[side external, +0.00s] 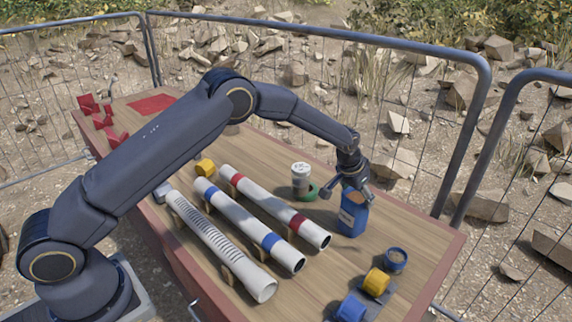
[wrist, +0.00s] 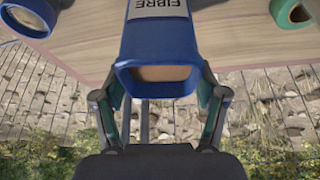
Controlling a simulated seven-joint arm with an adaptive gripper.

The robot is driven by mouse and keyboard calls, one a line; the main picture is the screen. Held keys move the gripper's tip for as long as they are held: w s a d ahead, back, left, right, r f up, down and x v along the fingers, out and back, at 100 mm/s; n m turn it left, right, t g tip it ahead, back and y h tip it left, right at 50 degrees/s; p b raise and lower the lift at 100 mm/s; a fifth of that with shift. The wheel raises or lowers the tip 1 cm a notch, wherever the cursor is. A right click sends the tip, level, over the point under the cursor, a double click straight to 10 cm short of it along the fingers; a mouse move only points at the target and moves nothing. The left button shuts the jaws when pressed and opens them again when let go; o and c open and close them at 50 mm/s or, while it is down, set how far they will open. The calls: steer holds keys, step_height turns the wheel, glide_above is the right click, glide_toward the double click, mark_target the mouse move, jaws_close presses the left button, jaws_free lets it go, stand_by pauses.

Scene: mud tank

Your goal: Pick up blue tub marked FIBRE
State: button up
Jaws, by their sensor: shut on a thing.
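The blue tub marked FIBRE (side external: 353,213) stands upright near the far right edge of the table, with brown contents at its open top. My gripper (side external: 350,184) is at the tub's upper part. In the wrist view my gripper (wrist: 161,92) has one finger on each side of the tub, shut on it. I cannot tell whether the tub's base is touching the table.
Three pipes lie on the table: one ribbed (side external: 222,245), one blue-banded (side external: 250,225), one red-banded (side external: 275,205). A small blue pot (side external: 395,260) and yellow and blue pieces sit front right. Metal fencing (side external: 455,150) runs behind the table.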

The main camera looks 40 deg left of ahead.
steer(key=shift+c, duration=1.4)
steer(key=shift+r, duration=0.1)
